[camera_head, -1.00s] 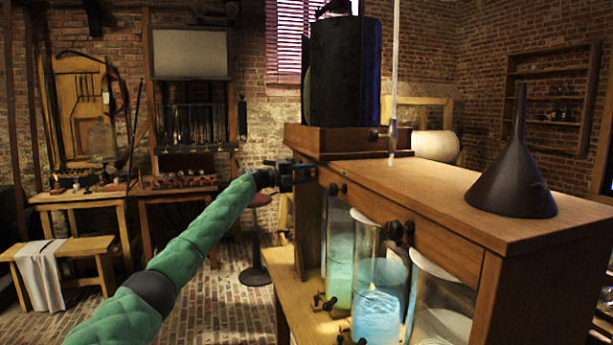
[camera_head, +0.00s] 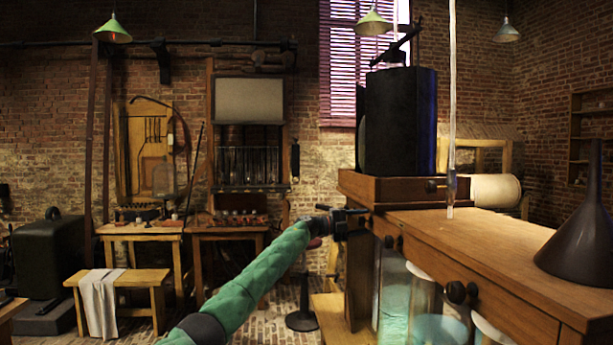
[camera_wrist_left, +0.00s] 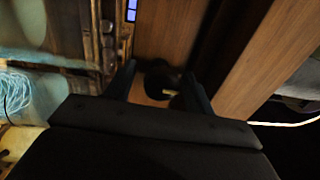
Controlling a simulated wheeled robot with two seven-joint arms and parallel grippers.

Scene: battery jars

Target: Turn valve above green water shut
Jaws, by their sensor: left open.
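The jar of green water (camera_head: 394,305) stands under the wooden cabinet's near edge, its lower part cut off by the picture. A dark valve knob (camera_head: 388,241) sits on the cabinet front above it. My left gripper (camera_head: 358,213) is open at the cabinet's far left corner, just left of and above that knob in the head view. In the left wrist view, a dark round knob (camera_wrist_left: 158,78) with a small pale yellow piece shows between the open fingers (camera_wrist_left: 158,88). I cannot tell whether they touch it. My right gripper is out of view.
A black funnel (camera_head: 583,245) stands on the cabinet top (camera_head: 480,235). A dark cylinder (camera_head: 398,122) rises from a wooden box (camera_head: 405,188) behind.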

